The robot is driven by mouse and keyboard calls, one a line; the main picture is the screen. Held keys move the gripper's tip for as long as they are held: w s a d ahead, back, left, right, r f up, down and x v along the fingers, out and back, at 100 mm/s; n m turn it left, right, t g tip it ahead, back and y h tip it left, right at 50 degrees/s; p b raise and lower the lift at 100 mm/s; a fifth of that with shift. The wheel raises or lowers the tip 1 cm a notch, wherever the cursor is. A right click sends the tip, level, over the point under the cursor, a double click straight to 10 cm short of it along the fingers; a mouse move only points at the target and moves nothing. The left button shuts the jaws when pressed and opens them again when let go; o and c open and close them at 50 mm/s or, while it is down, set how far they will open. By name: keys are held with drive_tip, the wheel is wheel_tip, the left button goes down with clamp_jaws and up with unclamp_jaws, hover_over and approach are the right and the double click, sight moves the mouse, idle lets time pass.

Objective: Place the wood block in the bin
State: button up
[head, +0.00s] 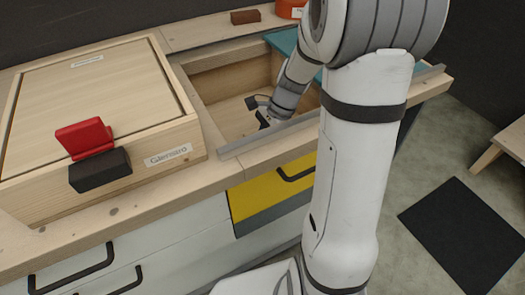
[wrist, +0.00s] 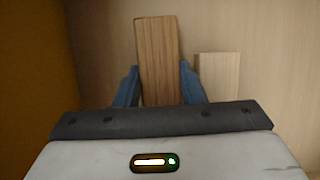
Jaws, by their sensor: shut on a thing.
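My gripper (wrist: 159,85) is shut on a brown wood block (wrist: 158,50) with visible grain, held upright between its two blue fingers in the wrist view. A paler wood block (wrist: 219,76) stands just right of it, apart from the fingers. In the head view my gripper (head: 259,108) is down inside an open wood-walled compartment (head: 225,84) in the counter, and the block is not clearly visible there. No thing is clearly marked as the bin; I cannot tell whether this compartment is it.
A lidded wooden box (head: 90,85) with a red catch (head: 85,138) stands left of the compartment. A red-brown brick (head: 245,17) and an orange container (head: 291,9) sit on the back ledge. A teal panel (head: 283,41) lies behind my arm. A grey strip edges the compartment's front.

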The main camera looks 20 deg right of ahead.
drive_tip(key=shift+f, duration=0.7)
drive_tip(key=shift+f, duration=0.15)
drive_tip(key=o, duration=0.7)
drive_tip(key=shift+o, duration=0.2)
drive_tip(key=p+v, duration=0.4)
drive_tip(key=v, duration=0.8)
drive_tip(key=shift+r, duration=0.25)
